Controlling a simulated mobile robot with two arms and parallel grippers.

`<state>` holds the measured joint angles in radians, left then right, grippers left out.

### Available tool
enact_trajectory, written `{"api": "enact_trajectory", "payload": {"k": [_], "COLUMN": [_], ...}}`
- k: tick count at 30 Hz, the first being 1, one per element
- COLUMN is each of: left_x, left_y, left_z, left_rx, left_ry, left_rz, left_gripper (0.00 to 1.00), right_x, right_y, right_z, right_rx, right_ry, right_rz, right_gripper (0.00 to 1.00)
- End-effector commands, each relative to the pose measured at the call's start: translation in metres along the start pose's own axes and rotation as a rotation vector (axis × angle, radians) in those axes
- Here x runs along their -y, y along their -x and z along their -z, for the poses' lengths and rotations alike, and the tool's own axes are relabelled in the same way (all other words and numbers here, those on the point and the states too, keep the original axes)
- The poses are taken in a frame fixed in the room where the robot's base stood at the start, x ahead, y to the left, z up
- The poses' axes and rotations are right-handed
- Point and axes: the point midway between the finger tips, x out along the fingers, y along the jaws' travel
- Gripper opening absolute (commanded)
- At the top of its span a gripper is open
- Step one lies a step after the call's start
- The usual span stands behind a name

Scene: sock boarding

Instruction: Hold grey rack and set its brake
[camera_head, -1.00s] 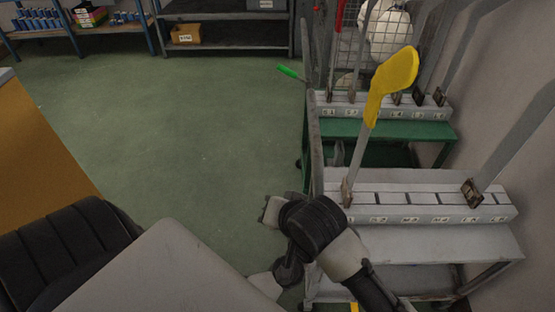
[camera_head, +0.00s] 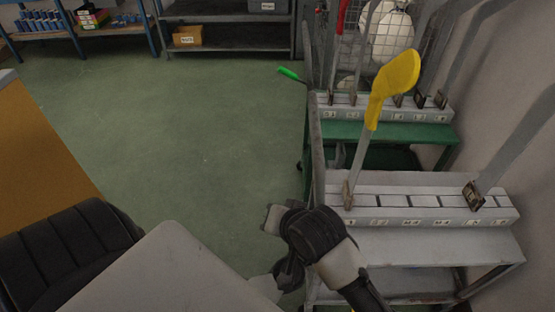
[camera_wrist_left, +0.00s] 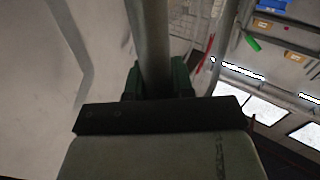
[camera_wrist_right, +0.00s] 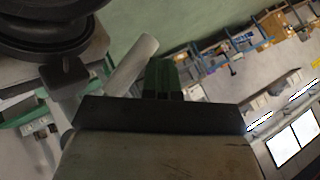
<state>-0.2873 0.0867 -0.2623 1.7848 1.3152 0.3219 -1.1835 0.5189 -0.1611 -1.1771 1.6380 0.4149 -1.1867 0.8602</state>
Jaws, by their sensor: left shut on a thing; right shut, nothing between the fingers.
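The grey rack (camera_head: 440,245) stands at the lower right in the head view. Its slotted top bar carries a board with a yellow sock (camera_head: 397,72) at the left end and a bare board at the right. In the left wrist view my left gripper (camera_wrist_left: 157,82) is shut on an upright grey bar (camera_wrist_left: 150,35). In the right wrist view my right gripper (camera_wrist_right: 162,80) is shut and empty, with a pale grey tube (camera_wrist_right: 130,65) beside its fingers. In the head view one of my arms covers the rack's lower left; its fingertips cannot be made out. I cannot make out the brake.
A green rack (camera_head: 375,130) with several boards stands just behind the grey one. The wall is close on the right. The green floor (camera_head: 190,130) between is clear; shelves stand at the back.

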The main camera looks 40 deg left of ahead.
Motion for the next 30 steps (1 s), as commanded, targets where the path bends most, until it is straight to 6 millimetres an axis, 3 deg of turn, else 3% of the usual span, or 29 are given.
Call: {"api": "enact_trajectory", "payload": {"k": [5, 15, 21, 30], "left_x": [0.000, 0.000, 0.000, 0.000], "left_y": [0.001, 0.001, 0.001, 0.001], "left_z": [-0.001, -0.001, -0.001, -0.001], "left_rx": [0.003, 0.003, 0.003, 0.003], "left_ry": [0.000, 0.000, 0.000, 0.000], "left_rz": [-0.001, -0.001, -0.001, -0.001], "left_gripper": [0.00, 0.00, 0.00, 0.00], "right_x": [0.000, 0.000, -0.001, 0.000], "right_y": [0.011, 0.080, 0.110, 0.120], "right_z": [0.001, 0.001, 0.001, 0.000], "right_rx": [-0.001, -0.003, -0.001, 0.001], "right_ry": [0.000, 0.000, 0.000, 0.000], "right_rz": [0.002, 0.002, 0.000, 0.000], "right_gripper": [0.00, 0.00, 0.00, 0.00]}}
